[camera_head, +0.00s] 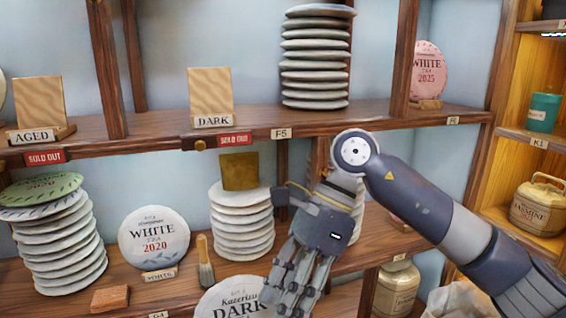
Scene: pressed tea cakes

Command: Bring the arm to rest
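My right arm comes in from the right, and my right gripper (288,303) hangs fingers down in front of the lower shelf. Its fingers look close together, but I cannot tell whether they are open or shut. They overlap the right side of a white tea cake marked DARK (228,300) at the bottom edge; I cannot tell if they touch it. My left gripper is not in view.
A stack of white cakes (240,222) stands just left of the gripper. A brush (205,262), a white cake marked 2020 (154,240) and a leaning stack (62,255) are farther left. The upper shelf (350,124) runs above the gripper. A cream canister (397,290) is at lower right.

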